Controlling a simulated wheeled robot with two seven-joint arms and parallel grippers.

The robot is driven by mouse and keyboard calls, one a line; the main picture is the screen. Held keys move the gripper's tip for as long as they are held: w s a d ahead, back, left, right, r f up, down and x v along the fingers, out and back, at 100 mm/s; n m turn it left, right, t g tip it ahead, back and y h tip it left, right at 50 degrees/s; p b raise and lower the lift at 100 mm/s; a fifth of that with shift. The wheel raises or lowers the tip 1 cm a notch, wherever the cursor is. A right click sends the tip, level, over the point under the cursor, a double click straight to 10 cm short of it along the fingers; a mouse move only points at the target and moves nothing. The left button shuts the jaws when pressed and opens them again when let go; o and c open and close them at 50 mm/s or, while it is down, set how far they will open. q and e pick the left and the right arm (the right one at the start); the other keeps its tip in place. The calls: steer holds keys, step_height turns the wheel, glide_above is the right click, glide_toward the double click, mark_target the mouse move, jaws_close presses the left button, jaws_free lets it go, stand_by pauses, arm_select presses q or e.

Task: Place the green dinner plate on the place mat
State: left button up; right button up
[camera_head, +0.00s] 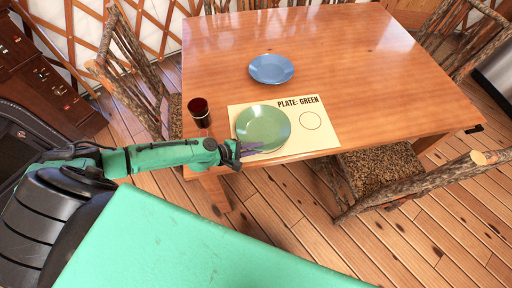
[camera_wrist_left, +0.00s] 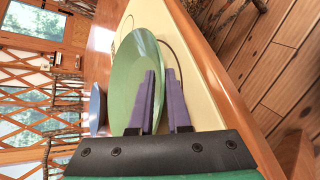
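The green dinner plate (camera_head: 263,129) lies on the left part of the cream place mat (camera_head: 322,138), which is printed "PLATE: GREEN" and has a circle outline to the right of the plate. My left gripper (camera_head: 250,149) is at the plate's near rim. In the left wrist view its two purple fingers (camera_wrist_left: 162,100) stand apart with a gap between them; one overlaps the plate (camera_wrist_left: 124,82) and the other is just outside its rim. Whether a finger touches the rim is unclear. My right gripper is not in view.
A blue plate (camera_head: 271,69) lies farther back on the wooden table (camera_head: 350,50). A dark red cup (camera_head: 199,112) stands left of the mat, close to my left arm. Rustic chairs (camera_head: 378,168) surround the table. The table's right side is clear.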

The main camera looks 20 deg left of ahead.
arm_select(q)
steer(key=shift+r, duration=0.2)
steer(key=b+v, duration=0.1)
steer(key=v, duration=0.1)
steer(key=b+v, duration=0.1)
steer(key=v, duration=0.1)
steer(key=f+b+v, duration=0.1)
steer(key=v, duration=0.2)
steer(key=shift+s+a+r, duration=0.1)
steer(key=shift+s+a, duration=0.1)
steer(key=shift+a, duration=0.1)
steer(key=shift+s+a+r+b, duration=0.2)
steer(key=shift+a+b, duration=0.05)
steer(key=shift+b, duration=0.25)
steer(key=shift+s+r+b, duration=0.35)
steer(key=shift+s+b, duration=0.1)
steer(key=shift+b, duration=0.1)
steer(key=shift+s+a+r+p, duration=0.4)
steer(key=shift+r+p, duration=0.25)
steer(key=shift+p, duration=0.25)
steer(key=shift+s+a+r+p, duration=0.35)
steer(key=shift+s+a+p, duration=0.05)
steer(key=shift+s+p, duration=0.1)
